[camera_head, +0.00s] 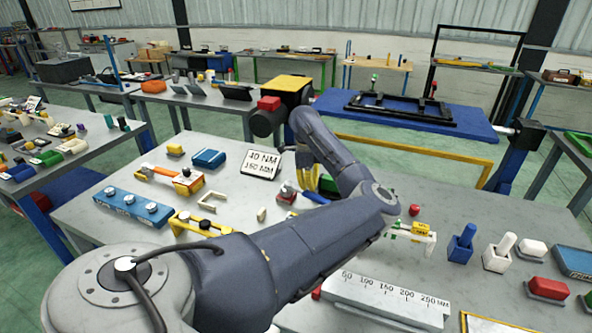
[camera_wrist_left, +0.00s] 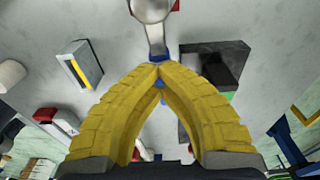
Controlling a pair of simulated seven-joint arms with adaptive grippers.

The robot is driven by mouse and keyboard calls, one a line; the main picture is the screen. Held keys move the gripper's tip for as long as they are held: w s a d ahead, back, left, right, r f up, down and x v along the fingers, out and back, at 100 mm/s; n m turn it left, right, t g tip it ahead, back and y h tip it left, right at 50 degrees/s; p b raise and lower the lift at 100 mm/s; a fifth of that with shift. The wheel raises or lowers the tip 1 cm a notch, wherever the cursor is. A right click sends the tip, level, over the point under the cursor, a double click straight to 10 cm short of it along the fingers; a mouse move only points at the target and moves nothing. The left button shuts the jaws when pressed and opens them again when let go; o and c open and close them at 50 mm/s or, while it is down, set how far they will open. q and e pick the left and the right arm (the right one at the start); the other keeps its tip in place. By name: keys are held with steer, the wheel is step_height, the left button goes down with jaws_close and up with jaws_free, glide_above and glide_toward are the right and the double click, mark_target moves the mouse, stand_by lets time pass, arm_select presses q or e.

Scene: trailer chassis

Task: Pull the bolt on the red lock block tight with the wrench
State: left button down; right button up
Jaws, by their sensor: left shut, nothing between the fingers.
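My left gripper (camera_head: 312,184) is low over the middle of the grey workbench, its yellow fingers pointing down. In the left wrist view its fingertips (camera_wrist_left: 160,72) meet, with nothing clearly held. A silver tool with a rounded head (camera_wrist_left: 150,12), apparently the wrench, extends from the fingertips to the top edge. Blue bits show at and between the fingers; a blue strip (camera_head: 316,198) lies by the fingers in the head view. A small red-and-grey block (camera_head: 287,192) sits just left of the fingers. I cannot tell whether it is the lock block; no bolt is clear. My right gripper is out of view.
A dark block (camera_wrist_left: 214,62) is right of the fingertips. A sign (camera_head: 262,164) stands behind left, a blue socket rack (camera_head: 133,207) farther left. A long ruler block (camera_head: 385,298) lies front right, with blue and white holders (camera_head: 462,245) beyond it. My arm hides part of the bench.

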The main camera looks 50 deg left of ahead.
arm_select(q)
steer(key=shift+s, duration=0.1)
steer(key=shift+s+d+m, duration=0.2)
steer(key=shift+s+m, duration=0.3)
steer(key=shift+m, duration=0.3)
steer(key=shift+s, duration=0.1)
steer(key=shift+s+d+m, duration=0.15)
steer(key=shift+s+m, duration=0.2)
steer(key=shift+m, duration=0.35)
steer(key=shift+s+m, duration=0.25)
steer(key=shift+m, duration=0.05)
steer(key=shift+s+d+m+g, duration=0.1)
steer(key=shift+s+m+g, duration=0.2)
steer(key=shift+s+m, duration=0.5)
steer(key=shift+s+m, duration=0.55)
steer(key=shift+m, duration=0.45)
